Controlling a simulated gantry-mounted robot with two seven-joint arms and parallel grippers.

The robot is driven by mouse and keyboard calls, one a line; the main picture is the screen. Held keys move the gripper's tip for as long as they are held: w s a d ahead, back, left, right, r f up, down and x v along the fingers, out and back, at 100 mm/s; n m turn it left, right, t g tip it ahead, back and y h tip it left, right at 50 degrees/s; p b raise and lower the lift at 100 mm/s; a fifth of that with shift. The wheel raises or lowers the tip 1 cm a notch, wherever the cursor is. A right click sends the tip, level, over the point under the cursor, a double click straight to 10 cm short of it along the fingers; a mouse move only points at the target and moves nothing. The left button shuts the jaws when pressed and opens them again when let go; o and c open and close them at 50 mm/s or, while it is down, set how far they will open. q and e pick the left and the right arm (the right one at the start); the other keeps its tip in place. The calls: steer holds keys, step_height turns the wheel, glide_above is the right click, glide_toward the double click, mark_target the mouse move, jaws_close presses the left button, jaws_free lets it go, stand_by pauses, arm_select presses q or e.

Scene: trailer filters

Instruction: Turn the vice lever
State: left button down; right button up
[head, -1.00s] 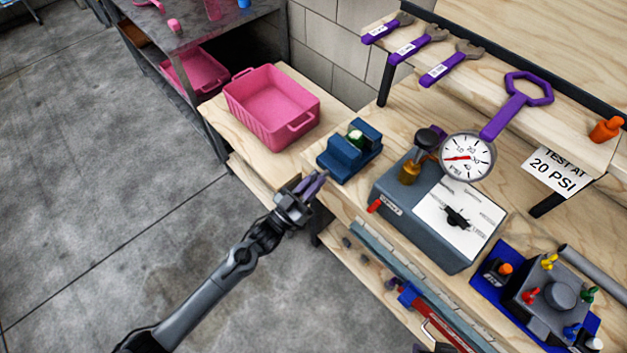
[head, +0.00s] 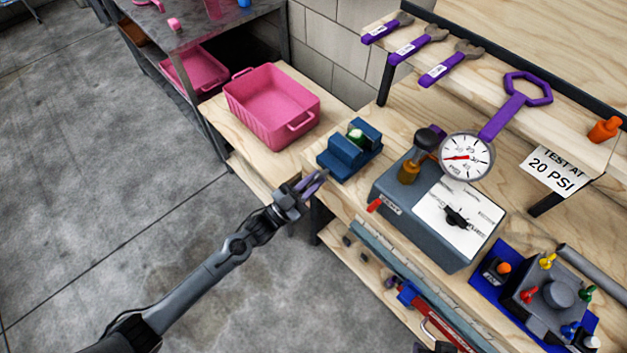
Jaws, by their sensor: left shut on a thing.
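The blue vice (head: 348,152) stands at the bench's front edge, with a small pale green and white part (head: 355,136) between its jaws. My left gripper (head: 311,184) is just in front of and below the vice, at the bench edge. Its purplish fingers are shut on a thin thing that I take to be the vice lever; the fingers hide it, so its shape and angle cannot be told. My right gripper is not in view.
A pink bin (head: 272,104) stands left of the vice. A grey test box (head: 437,213) with a gauge (head: 466,157) stands to the right. Purple wrenches (head: 452,62) lie on the shelf above. A blue tray (head: 490,271) with coloured fittings is at lower right. Floor is open at left.

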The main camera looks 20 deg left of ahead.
arm_select(q)
steer(key=c, duration=1.2)
jaws_free()
steer(key=p+v, duration=0.1)
steer(key=v, duration=0.9)
steer(key=shift+s+a, duration=0.25)
steer(key=shift+s, duration=0.05)
steer(key=shift+f, duration=0.15)
